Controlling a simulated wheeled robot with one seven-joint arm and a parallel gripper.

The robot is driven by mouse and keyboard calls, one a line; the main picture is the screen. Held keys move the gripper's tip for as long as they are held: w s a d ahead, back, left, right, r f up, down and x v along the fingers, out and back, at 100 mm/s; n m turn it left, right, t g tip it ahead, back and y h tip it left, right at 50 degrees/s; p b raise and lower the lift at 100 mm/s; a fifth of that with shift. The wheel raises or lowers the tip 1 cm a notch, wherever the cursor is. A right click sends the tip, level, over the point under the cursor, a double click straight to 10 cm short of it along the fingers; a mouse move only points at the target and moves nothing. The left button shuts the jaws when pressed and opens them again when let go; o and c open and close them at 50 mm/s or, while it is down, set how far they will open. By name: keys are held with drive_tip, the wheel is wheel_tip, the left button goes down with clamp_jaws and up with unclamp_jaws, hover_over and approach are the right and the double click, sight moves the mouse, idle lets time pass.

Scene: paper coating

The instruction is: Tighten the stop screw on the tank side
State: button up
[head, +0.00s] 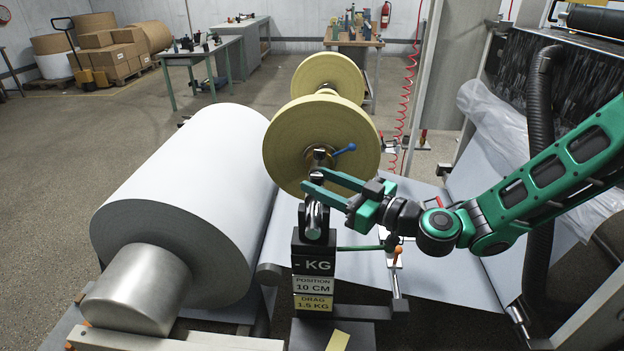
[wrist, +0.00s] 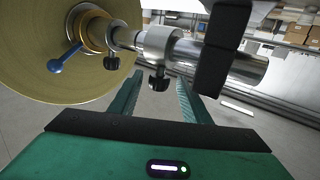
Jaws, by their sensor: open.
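A black stop screw (wrist: 158,82) hangs below a wide silver collar (wrist: 160,42) on a metal shaft (wrist: 245,66). A second black screw (wrist: 111,62) sits on a narrower collar nearer the yellow disc (wrist: 90,88). I cannot tell from the labels which one is on the tank side. My gripper (wrist: 157,84) is open, and in the wrist view its two green fingers lie left and right of the wide collar's screw, apart from it. In the head view my gripper (head: 310,181) is over the shaft end, in front of the yellow disc (head: 325,130); the screws are not clear there.
A black stand (head: 313,250) labelled with KG, position and drag rises under the shaft. A blue-knobbed lever (head: 345,149) projects beside the disc's hub. A large white paper roll (head: 185,190) lies to the left. A black block (wrist: 222,50) stands close beyond the right finger.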

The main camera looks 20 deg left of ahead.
drive_tip(key=shift+x, duration=0.9)
drive_tip(key=c, duration=1)
drive_tip(key=shift+s+m+t+h, duration=0.1)
drive_tip(key=shift+m+t+h, duration=0.3)
drive_tip(key=shift+m+t, duration=0.3)
drive_tip(key=shift+c, duration=0.2)
drive_tip(key=shift+t, duration=0.3)
drive_tip(key=o, duration=1)
drive_tip(key=shift+o, duration=0.2)
